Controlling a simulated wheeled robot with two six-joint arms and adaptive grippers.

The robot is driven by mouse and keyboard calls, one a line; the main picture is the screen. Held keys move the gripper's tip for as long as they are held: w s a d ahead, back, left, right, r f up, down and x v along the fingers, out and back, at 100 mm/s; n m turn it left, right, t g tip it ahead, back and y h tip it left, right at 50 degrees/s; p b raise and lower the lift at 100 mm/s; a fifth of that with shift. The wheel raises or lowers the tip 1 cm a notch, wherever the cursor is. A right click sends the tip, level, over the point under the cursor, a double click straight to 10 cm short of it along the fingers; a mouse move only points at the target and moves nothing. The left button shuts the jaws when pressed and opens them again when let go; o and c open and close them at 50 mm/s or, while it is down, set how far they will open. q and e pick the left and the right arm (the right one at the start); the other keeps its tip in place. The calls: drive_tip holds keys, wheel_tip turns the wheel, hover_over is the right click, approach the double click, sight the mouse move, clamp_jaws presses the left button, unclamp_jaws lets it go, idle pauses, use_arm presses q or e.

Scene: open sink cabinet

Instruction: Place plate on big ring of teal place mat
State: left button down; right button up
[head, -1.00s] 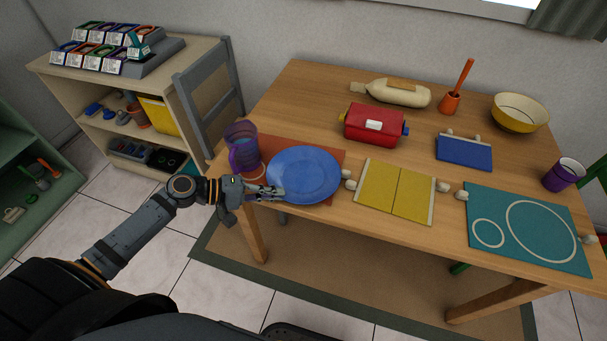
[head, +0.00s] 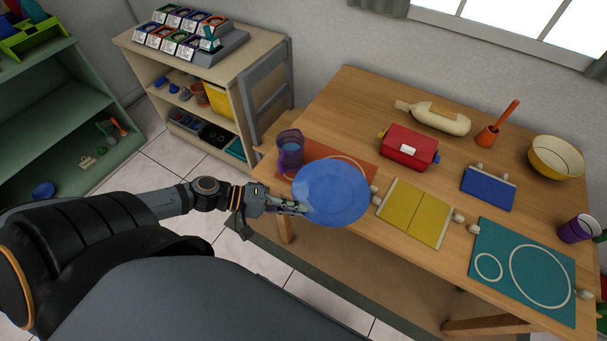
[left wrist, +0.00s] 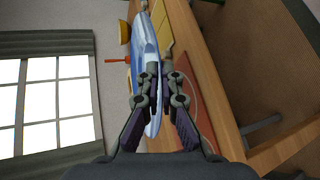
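A blue plate (head: 336,193) is at the near left part of the table, in front of the orange place mat (head: 350,163). My left gripper (head: 300,208) is shut on its left rim and seems to hold it above the mat. In the left wrist view the plate (left wrist: 143,55) shows edge-on between the fingers (left wrist: 155,85). The teal place mat (head: 487,288) lies at the table's right end, with a small ring at left and a big ring (head: 511,270) at right. Both rings are empty. My right gripper is not in view.
A purple cup (head: 290,150) stands left of the plate. A yellow mat (head: 414,213) and pale knobs lie between plate and teal mat. A red case (head: 408,149), blue mat (head: 488,188), bottle (head: 435,117), yellow bowl (head: 556,157) and another purple cup (head: 577,229) stand farther back or right.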

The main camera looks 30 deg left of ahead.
use_arm(q)
drive_tip(key=s, duration=0.1)
drive_tip(key=s+r+p, duration=0.1)
drive_tip(key=s+p, duration=0.1)
drive_tip(key=shift+s+d+r, duration=0.15)
drive_tip(key=shift+d+r, duration=0.1)
drive_tip(key=shift+r, duration=0.1)
drive_tip(key=shift+s+f, duration=0.15)
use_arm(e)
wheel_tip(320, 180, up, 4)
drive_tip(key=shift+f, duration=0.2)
